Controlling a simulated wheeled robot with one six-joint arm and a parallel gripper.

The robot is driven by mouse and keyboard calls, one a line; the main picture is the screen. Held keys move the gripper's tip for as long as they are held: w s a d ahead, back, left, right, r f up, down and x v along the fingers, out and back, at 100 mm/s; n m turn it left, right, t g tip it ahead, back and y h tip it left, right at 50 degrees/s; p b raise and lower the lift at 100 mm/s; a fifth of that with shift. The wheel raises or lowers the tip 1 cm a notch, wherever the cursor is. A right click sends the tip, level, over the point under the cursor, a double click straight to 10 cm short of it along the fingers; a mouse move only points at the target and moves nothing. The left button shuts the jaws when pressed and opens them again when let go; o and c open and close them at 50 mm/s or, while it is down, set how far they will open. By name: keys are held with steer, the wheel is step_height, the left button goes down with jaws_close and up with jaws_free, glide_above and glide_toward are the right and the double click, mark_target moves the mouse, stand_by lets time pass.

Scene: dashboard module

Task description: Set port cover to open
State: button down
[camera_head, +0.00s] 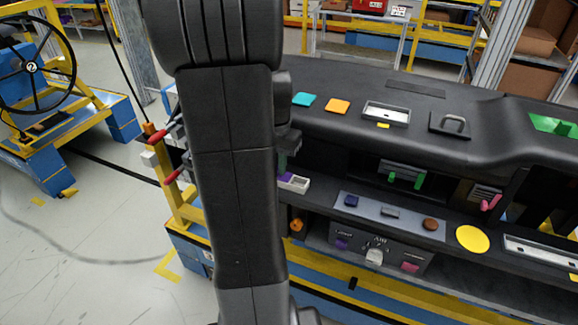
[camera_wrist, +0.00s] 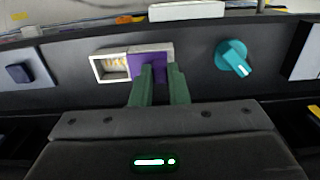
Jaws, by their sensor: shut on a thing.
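The port cover is a purple sliding piece (camera_wrist: 150,58) in a pale rectangular frame (camera_wrist: 93,66). In the wrist view it fills the right part of the frame, and the left part shows an uncovered recess with small yellowish parts. My gripper (camera_wrist: 160,80) has its two green fingers shut on the purple cover. In the head view the cover (camera_head: 286,176) and its frame (camera_head: 301,186) show just right of my arm, on the dashboard's shelf. My gripper (camera_head: 283,160) is there mostly hidden behind my arm.
A teal knob (camera_wrist: 232,57) is right of the cover in the wrist view, and a dark blue button (camera_wrist: 19,73) is left. In the head view the dashboard top (camera_head: 340,85) overhangs the shelf. An orange part (camera_head: 297,226) sits below it.

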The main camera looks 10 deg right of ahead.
steer(key=shift+w+a, duration=0.15)
steer(key=c, duration=1.4)
jaws_free()
steer(key=shift+r, duration=0.1)
step_height(320, 180, up, 14)
steer(key=shift+b, duration=0.35)
steer(key=shift+f, duration=0.25)
step_height(320, 180, down, 14)
steer(key=shift+r+p, duration=0.2)
steer(key=shift+p, duration=0.2)
steer(key=shift+s+d, duration=0.2)
steer(key=shift+d, duration=0.05)
